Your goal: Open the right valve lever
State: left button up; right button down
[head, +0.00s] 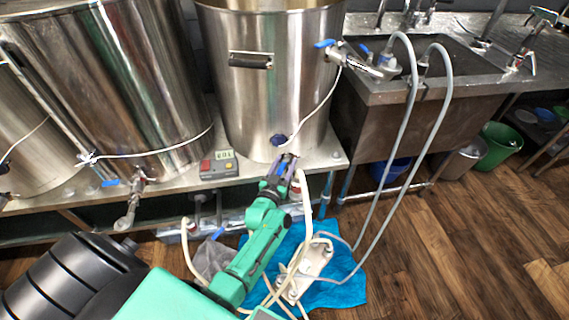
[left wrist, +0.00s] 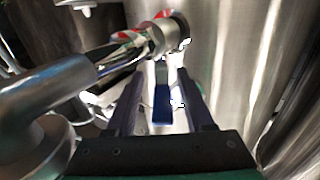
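My left gripper (head: 283,163) is at the lower front of the right steel kettle (head: 280,60), by its bottom outlet. In the left wrist view its two dark fingers (left wrist: 161,95) are apart, with a blue valve lever (left wrist: 162,104) between them. Gaps show on both sides of the lever, and I see no clear contact. The metal valve body (left wrist: 165,37) is just beyond the fingertips, against the kettle wall. In the head view this valve is mostly hidden behind the gripper. My right gripper is not in view.
A left kettle (head: 115,80) has its own valve (head: 134,196) with a blue lever (head: 110,183). A small controller (head: 219,165) sits on the shelf. Hoses and a pump (head: 307,265) lie on a blue cloth (head: 345,291). A sink (head: 450,65) stands right.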

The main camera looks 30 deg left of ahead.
pick_arm(q)
jog(key=shift+s, duration=0.1)
jog(key=shift+s, duration=0.35)
jog(key=s+d+p, duration=0.1)
jog(key=s, duration=1.2)
jog(key=shift+s+d+p, duration=0.3)
jog(key=shift+d+p, duration=0.1)
